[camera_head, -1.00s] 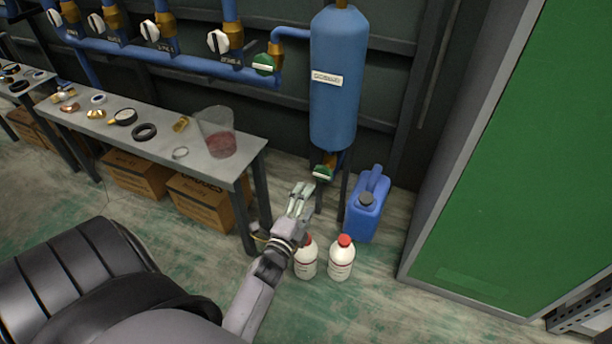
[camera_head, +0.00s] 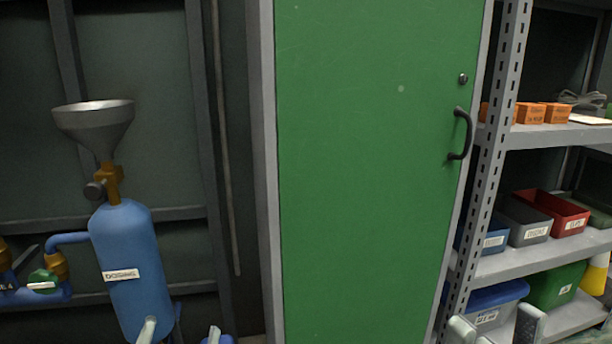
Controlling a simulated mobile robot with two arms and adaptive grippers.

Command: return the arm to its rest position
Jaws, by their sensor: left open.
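My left gripper (camera_head: 180,333) shows only at the bottom edge, as two pale fingertips held apart with nothing between them. It is in front of the lower part of the blue cylinder (camera_head: 125,245), whose foot is out of view. My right gripper (camera_head: 496,327) shows at the bottom right as two pale fingertips, wide apart and empty, in front of the lower shelf. Both arms behind the fingertips are out of view.
A metal funnel (camera_head: 95,125) sits above the cylinder's brass valve (camera_head: 108,182). A green cabinet door (camera_head: 370,170) with a black handle (camera_head: 461,134) fills the middle. A shelf rack (camera_head: 565,262) on the right holds several bins and orange boxes.

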